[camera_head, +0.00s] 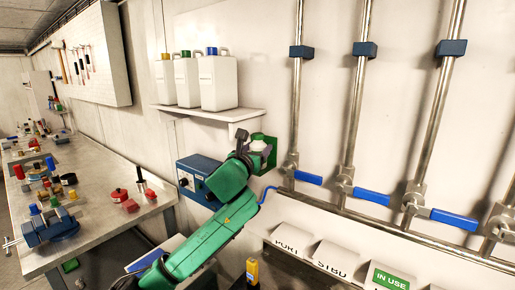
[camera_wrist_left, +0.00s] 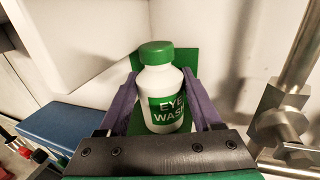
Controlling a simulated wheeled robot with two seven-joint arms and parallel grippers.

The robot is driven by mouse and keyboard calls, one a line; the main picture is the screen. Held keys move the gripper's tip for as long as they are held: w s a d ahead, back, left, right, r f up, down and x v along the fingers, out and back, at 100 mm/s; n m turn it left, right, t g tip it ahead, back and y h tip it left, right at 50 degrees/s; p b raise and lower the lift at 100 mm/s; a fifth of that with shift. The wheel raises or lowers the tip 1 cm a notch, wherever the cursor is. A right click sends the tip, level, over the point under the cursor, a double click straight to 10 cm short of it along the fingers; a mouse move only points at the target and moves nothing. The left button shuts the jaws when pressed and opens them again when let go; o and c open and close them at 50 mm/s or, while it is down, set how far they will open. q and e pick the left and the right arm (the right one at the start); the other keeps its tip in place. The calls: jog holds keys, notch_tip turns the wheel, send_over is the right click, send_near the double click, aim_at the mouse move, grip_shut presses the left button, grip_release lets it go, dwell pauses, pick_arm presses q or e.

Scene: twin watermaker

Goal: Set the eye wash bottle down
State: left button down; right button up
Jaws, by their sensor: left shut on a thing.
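The eye wash bottle (camera_wrist_left: 165,98) is white with a green cap and a green label, and it stands upright in the left wrist view. My left gripper (camera_wrist_left: 160,108) is shut on it, with one purple finger on each side. A green wall holder (camera_head: 271,152) is right behind and beside the bottle; its back plate (camera_wrist_left: 206,66) shows in the left wrist view. My right gripper is not in view.
A shelf (camera_head: 207,112) with several white jugs is above and left of the holder. A blue box (camera_head: 198,178) is below left. Steel pipes (camera_head: 298,90) with blue valve handles (camera_head: 308,178) stand close on the right. A cluttered workbench (camera_head: 100,200) is at the left.

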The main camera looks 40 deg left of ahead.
pick_arm(q)
jog(key=shift+c, duration=0.6)
grip_release()
jog(key=shift+o, duration=0.3)
jog(key=shift+s+r, duration=0.1)
jog(key=shift+r, duration=0.05)
jog(key=b+v, duration=0.4)
jog(key=v, duration=0.8)
jog(key=shift+b, duration=0.3)
